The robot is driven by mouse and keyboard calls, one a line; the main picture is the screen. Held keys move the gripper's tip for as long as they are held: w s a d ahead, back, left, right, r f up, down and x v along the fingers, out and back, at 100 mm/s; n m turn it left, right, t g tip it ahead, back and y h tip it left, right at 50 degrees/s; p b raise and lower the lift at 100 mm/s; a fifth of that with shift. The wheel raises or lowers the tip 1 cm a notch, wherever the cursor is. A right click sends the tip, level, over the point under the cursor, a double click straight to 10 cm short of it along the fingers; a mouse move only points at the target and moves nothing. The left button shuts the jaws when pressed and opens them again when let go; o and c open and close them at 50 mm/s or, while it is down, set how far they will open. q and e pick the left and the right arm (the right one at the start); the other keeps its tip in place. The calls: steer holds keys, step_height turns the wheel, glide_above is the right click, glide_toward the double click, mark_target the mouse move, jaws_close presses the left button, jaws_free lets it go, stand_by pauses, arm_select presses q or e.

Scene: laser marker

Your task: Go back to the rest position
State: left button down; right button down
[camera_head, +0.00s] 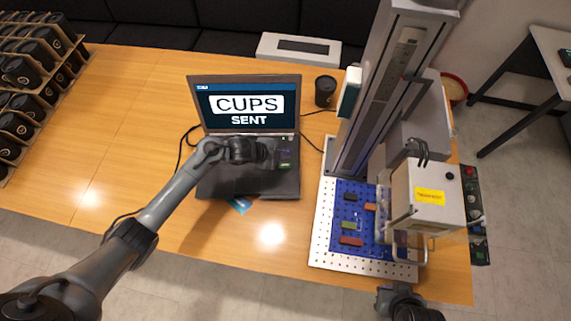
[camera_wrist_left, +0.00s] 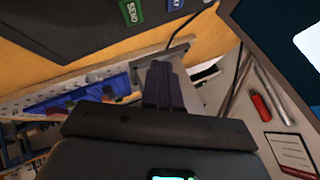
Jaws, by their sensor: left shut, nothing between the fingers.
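My left gripper (camera_head: 284,156) is over the right side of the laptop (camera_head: 222,181), in front of the lower edge of its screen. The gripper is shut and empty; its dark fingers (camera_wrist_left: 163,86) are together in the left wrist view. The laptop is open and its screen (camera_head: 245,106) reads "CUPS SENT". In the wrist view a green label reading "SEND" (camera_wrist_left: 130,12) is on the laptop, apart from the fingers. Part of my right gripper (camera_head: 400,302) shows at the bottom right, beyond the table's front edge; its fingers are not clear.
The laser marker (camera_head: 428,190) and its column stand right of the laptop. A blue perforated plate (camera_head: 349,262) with several coloured blocks lies beneath it. A black cup (camera_head: 325,91) stands behind. Racks of black cups (camera_head: 35,60) are at far left. The table's left middle is clear.

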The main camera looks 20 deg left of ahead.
arm_select(q)
steer(key=shift+s+d+f, duration=0.1)
steer(key=shift+s+d, duration=0.15)
steer(key=shift+s, duration=0.2)
steer(key=s+n, duration=0.1)
steer(key=s+d+n+y, duration=0.1)
steer(key=s, duration=0.1)
steer(key=shift+s+n+y, duration=0.25)
steer(key=shift+n+y, duration=0.05)
steer(key=s+a+r+n+g+y, duration=0.1)
steer(key=s+a+r+n, duration=0.2)
steer(key=s, duration=0.6)
steer(key=s+a+r+n+g+y, duration=0.1)
steer(key=s+r+n+y, duration=0.15)
steer(key=s+n, duration=0.45)
steer(key=s+a+r+n+g+y, duration=0.1)
steer(key=s+a+r+n, duration=0.15)
steer(key=s, duration=0.75)
step_height(320, 180, up, 26)
steer(key=p, duration=2.5)
steer(key=shift+w+d+p, duration=0.3)
steer(key=shift+w+d, duration=0.05)
steer(key=shift+w, duration=0.1)
steer(key=shift+n, duration=0.25)
